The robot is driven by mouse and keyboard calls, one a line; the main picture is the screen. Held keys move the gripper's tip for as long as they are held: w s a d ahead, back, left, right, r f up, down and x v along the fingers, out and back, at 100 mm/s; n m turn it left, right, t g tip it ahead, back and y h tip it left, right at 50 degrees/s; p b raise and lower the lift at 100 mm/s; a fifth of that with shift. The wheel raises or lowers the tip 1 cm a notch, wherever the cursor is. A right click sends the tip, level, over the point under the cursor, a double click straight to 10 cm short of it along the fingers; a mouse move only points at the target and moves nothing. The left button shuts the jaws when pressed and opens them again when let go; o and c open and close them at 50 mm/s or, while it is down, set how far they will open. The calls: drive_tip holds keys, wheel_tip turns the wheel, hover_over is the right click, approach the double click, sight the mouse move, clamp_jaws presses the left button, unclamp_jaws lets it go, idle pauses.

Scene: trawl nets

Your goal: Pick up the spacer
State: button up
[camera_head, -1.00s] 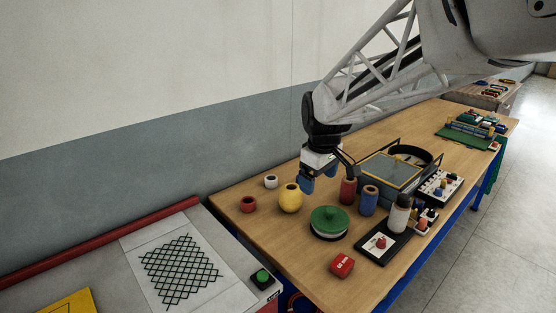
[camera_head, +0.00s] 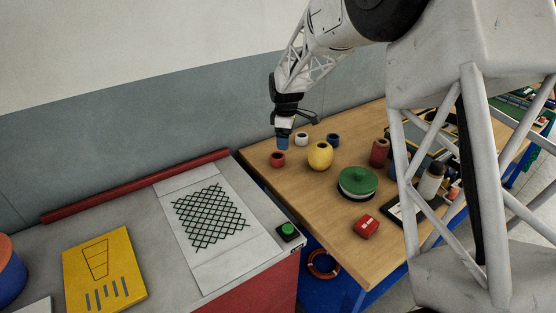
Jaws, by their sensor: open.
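Three small ring-like pieces with dark holes stand on the wooden table (camera_head: 310,209); I cannot tell which is the spacer. The red one (camera_head: 278,161) is nearest the left edge, the white one (camera_head: 301,140) is behind it, and the dark blue one (camera_head: 333,140) is further right. My gripper (camera_head: 283,147) points down with blue fingertips, just above and behind the red piece in the picture. It is open. I see nothing held, though the gap between the fingers is hidden from this side.
A yellow round float (camera_head: 320,156) stands right of the red piece. A green-topped spool (camera_head: 358,182), a red cylinder (camera_head: 379,151) and a red box (camera_head: 366,226) are further right. My arm hides much of the table's right side. A grey bench (camera_head: 150,222) with netting adjoins on the left.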

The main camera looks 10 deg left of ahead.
sight(276, 157)
drive_tip(key=shift+n, duration=0.7)
drive_tip(key=w+a+f, duration=0.2)
drive_tip(key=a+f, duration=0.1)
drive_tip(key=shift+a+f, duration=0.15)
drive_tip(key=shift+a, duration=0.1)
drive_tip(key=shift+f, duration=1.3)
drive_tip(key=shift+f, duration=2.6)
drive_tip(key=c, duration=1)
